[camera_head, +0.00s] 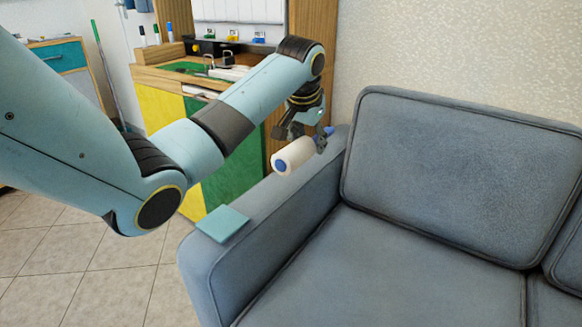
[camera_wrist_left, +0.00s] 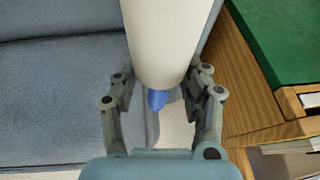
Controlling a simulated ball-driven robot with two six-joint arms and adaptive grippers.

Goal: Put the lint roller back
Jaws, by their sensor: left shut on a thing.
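The lint roller (camera_head: 294,155) is a white cylinder with blue ends. A flat teal square pad (camera_head: 222,223) lies on the near part of the armrest. My right gripper is not in view.
The grey-blue sofa (camera_head: 450,170) takes up the right side. A wooden cabinet with yellow and green panels (camera_head: 232,160) stands behind the armrest, with small items and pens on top. Tiled floor (camera_head: 110,270) is open at the lower left.

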